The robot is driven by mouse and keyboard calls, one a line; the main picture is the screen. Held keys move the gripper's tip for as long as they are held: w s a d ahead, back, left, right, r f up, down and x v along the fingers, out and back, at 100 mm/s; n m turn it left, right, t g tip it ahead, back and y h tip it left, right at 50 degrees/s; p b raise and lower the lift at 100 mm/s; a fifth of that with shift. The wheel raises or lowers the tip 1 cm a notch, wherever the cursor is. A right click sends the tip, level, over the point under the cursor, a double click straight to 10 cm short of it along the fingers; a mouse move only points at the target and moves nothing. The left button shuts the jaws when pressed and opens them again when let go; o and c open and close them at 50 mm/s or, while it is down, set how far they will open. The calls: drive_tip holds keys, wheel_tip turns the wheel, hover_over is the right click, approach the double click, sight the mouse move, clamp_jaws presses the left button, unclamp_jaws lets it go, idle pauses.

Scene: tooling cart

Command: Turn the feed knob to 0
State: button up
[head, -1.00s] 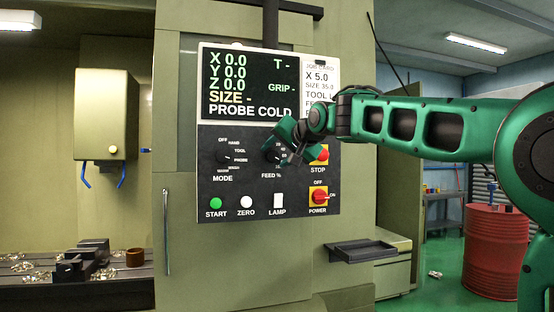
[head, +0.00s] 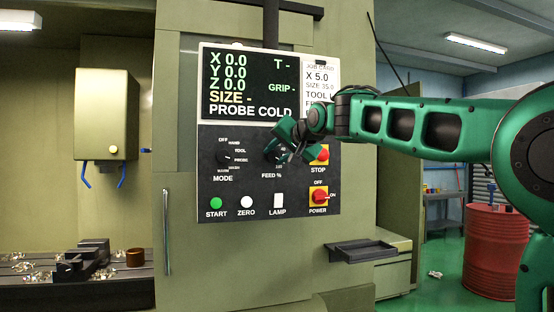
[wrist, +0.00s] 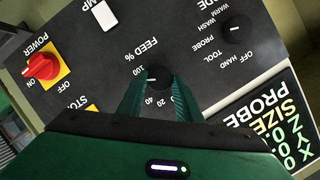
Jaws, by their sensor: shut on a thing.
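The red stop button (head: 322,153) is close to the right of my gripper. The mode knob (head: 223,157) is to the left. Below are the green start button (head: 216,202), zero button (head: 246,201), lamp switch (head: 278,201) and red power switch (head: 320,197). The screen (head: 250,82) reads "PROBE COLD".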

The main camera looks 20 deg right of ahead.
drive_tip(key=shift+f+n, duration=0.1)
drive_tip(key=shift+n, duration=0.2)
drive_tip(key=n+h, duration=0.1)
drive_tip(key=n, duration=0.1)
drive_tip(key=n+h, duration=0.1)
drive_tip(key=n, duration=0.1)
drive_tip(key=shift+a+h, duration=0.3)
drive_tip(key=shift+h, duration=0.1)
drive_tip(key=n+h, duration=0.1)
drive_tip(key=n, duration=0.1)
drive_tip(key=n+h, duration=0.1)
drive_tip(key=n, duration=0.1)
drive_tip(key=shift+a+f, duration=0.1)
drive_tip(key=shift+a, duration=0.1)
drive_tip(key=n+h, duration=0.1)
drive_tip(key=n, duration=0.1)
drive_tip(key=n+h, duration=0.1)
drive_tip(key=n, duration=0.1)
drive_tip(key=shift+a+f+n+t+h, duration=0.2)
drive_tip(key=shift+n+t+h, duration=0.2)
drive_tip(key=n, duration=0.2)
drive_tip(key=n+t+h, duration=0.1)
drive_tip(key=n, duration=0.1)
drive_tip(key=shift+f+n+t, duration=0.2)
drive_tip(key=shift+n+t, duration=0.1)
drive_tip(key=shift+n, duration=0.1)
drive_tip(key=o, duration=1)
drive_tip(key=shift+a, duration=0.1)
drive_tip(key=shift+o, duration=0.2)
